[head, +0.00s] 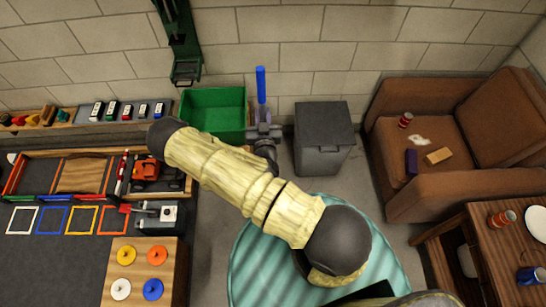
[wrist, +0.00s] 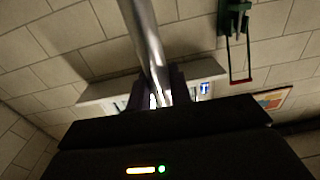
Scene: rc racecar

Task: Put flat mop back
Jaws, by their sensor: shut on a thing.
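My gripper (head: 265,131) is at the back wall, between a green bin and a grey bin, shut on a pole I take to be the flat mop's handle. The handle's blue upper end (head: 261,78) rises above my gripper in the head view. In the wrist view the pole (wrist: 147,40) is shiny metal, slightly tilted, and runs up from between the dark fingers (wrist: 160,88). The mop's lower end and flat head are hidden from both views.
The green bin (head: 214,112) stands left of my gripper and the grey lidded bin (head: 323,135) right. A dark green fixture (head: 184,45) is on the wall above the green bin. A brown armchair (head: 445,130) stands right; a track table (head: 55,240) lies left.

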